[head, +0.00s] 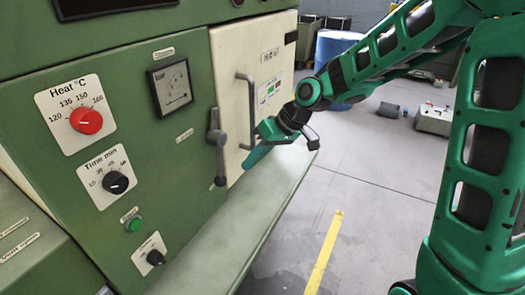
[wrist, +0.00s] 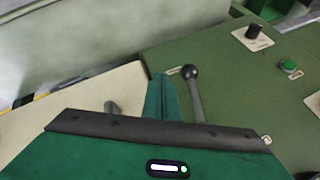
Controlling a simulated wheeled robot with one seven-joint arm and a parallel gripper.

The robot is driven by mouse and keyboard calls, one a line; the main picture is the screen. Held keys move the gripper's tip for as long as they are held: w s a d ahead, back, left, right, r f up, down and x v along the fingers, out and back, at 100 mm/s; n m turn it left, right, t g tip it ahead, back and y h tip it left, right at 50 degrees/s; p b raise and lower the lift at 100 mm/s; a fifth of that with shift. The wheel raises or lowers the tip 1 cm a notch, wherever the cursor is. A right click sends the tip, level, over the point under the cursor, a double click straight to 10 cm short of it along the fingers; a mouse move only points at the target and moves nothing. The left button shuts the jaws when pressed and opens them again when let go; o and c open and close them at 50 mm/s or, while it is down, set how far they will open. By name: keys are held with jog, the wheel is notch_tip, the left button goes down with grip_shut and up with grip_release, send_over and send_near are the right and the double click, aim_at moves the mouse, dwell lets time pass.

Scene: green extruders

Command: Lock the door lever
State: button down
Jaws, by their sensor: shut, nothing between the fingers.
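The door lever (head: 217,150) is a grey bar with a ball at its end, on the green panel beside the cream door (head: 272,60). It hangs roughly straight down, ball lowest. In the wrist view the lever (wrist: 196,100) shows with its dark ball up in the picture. My gripper (head: 250,160) is shut and empty, in front of the door's lower part, right of the lever's lower end. In the wrist view my gripper (wrist: 160,85) has its fingers together, beside the lever on the door side, with a small gap in the picture.
The door's grey handle (head: 250,105) stands out just above my gripper. A green ledge (head: 235,215) runs below the door. The panel carries a red heat knob (head: 86,120), a time knob (head: 116,183) and a green button (head: 134,223). The floor to the right is mostly open.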

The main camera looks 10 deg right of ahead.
aim_at(219, 150)
jog(key=shift+s+a+f, duration=0.25)
jog(key=shift+a, duration=0.5)
jog(key=shift+s+a+f, duration=0.25)
jog(key=shift+a, duration=0.45)
jog(key=shift+s+a+f, duration=0.25)
jog(key=shift+a, duration=0.5)
